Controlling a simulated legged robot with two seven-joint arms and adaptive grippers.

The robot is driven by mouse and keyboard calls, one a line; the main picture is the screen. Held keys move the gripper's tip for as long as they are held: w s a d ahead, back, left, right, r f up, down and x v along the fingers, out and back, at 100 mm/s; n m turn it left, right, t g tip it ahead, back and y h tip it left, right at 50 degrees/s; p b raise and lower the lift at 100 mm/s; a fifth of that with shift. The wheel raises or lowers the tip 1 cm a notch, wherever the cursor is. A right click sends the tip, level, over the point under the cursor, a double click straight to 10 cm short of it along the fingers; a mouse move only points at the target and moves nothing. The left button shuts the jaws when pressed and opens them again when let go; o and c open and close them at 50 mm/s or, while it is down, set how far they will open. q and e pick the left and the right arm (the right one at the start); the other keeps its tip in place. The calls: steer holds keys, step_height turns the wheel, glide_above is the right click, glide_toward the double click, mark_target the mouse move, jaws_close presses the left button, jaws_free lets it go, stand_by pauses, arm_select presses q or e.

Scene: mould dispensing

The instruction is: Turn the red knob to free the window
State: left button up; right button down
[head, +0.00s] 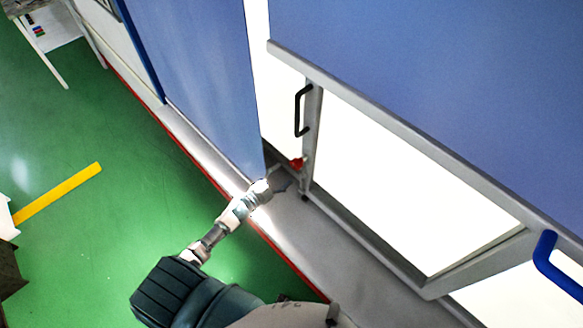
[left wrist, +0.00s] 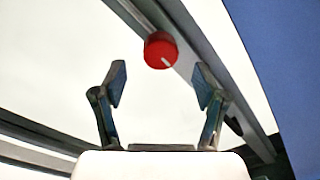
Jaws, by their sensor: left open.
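The red knob (head: 297,164) sits low on the grey upright of the window frame, below the black handle (head: 300,110). In the left wrist view the red knob (left wrist: 160,50) is round with a pale mark line on its face. My left gripper (head: 277,178) is just left of and below the knob in the head view. In the left wrist view my left gripper (left wrist: 160,85) is open, with the knob beyond the fingertips, between them and apart from both. The window (head: 400,170) is a bright pane in a grey frame. My right gripper is not in view.
Blue panels (head: 430,70) stand above the window, and another blue panel (head: 205,80) is at the left. A blue handle (head: 555,265) is at the lower right. A grey ledge (head: 330,245) runs below the frame. The green floor (head: 90,210) is mostly clear, with a yellow strip (head: 60,192).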

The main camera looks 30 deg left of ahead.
arm_select(q)
steer(key=v, duration=0.5)
steer(key=shift+s+a, duration=0.1)
stand_by(0.3)
steer(key=s+f+n+g+y+b, duration=0.15)
steer(key=s+f, duration=0.35)
steer(key=f, duration=0.6)
steer(key=s+f+n+g+y+b, duration=0.1)
steer(key=s+f+n+g+y, duration=0.3)
steer(key=f, duration=0.7)
steer(key=s+f+n+g+b, duration=0.1)
steer(key=s+f+n+g, duration=0.1)
steer(key=s+f, duration=0.65)
steer(key=s+d+f+n+g+b, duration=0.1)
steer(key=s+d+f+g, duration=0.3)
steer(key=s+f, duration=0.5)
steer(key=s+d+f+n+g+b, duration=0.1)
steer(key=s+d+f+g, duration=0.4)
steer(key=s+f, duration=0.5)
steer(key=s, duration=0.7)
steer(key=shift+s+f+n, duration=0.2)
steer(key=shift+s+n, duration=0.15)
steer(key=shift+s, duration=0.05)
steer(key=shift+w+y, duration=0.1)
steer(key=shift+y, duration=0.15)
